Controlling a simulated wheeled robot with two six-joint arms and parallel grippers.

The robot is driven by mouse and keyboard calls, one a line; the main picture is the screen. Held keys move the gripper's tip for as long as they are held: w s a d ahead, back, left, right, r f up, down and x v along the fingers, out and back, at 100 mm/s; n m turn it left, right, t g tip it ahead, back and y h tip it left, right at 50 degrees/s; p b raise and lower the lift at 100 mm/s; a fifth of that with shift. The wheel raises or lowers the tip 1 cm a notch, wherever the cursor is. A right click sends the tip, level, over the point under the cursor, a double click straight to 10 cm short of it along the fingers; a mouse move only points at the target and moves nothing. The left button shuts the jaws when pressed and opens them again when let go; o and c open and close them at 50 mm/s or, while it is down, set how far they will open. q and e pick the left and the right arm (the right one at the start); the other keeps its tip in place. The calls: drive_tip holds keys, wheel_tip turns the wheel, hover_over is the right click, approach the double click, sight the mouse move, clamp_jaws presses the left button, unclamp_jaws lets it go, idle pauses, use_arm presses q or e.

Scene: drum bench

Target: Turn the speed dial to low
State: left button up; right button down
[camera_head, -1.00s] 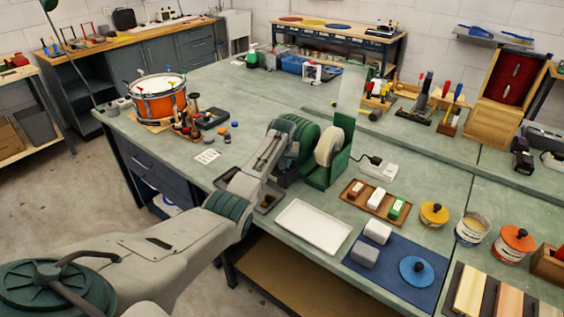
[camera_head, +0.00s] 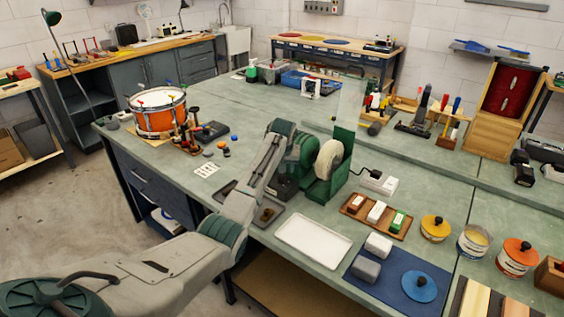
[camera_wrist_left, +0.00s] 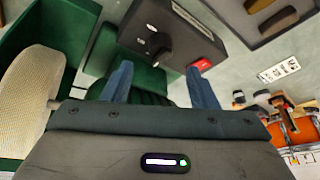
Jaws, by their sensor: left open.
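The green grinding machine (camera_head: 303,150) stands on the bench with a pale wheel (camera_head: 331,158) on its right side. In the left wrist view its dark control box (camera_wrist_left: 165,30) has a small dark knob (camera_wrist_left: 154,47) with light marks near it and a red button (camera_wrist_left: 201,63). My left gripper (camera_wrist_left: 157,82) is open, its two blue fingers apart and pointing at the box. Nothing shows between the fingers, and the knob lies a little beyond the tips. My right gripper is not in view.
A white tray (camera_head: 313,242) lies in front of the machine, with a wooden tray of blocks (camera_head: 375,215) to its right. A green guard (camera_head: 342,145) stands beside the wheel. An orange drum (camera_head: 158,112) stands at the left.

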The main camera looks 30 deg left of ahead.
use_arm(q)
drive_tip(key=v, duration=0.4)
drive_tip(key=shift+r+b, duration=0.2)
drive_tip(key=shift+b, duration=0.15)
drive_tip(key=shift+f, duration=0.1)
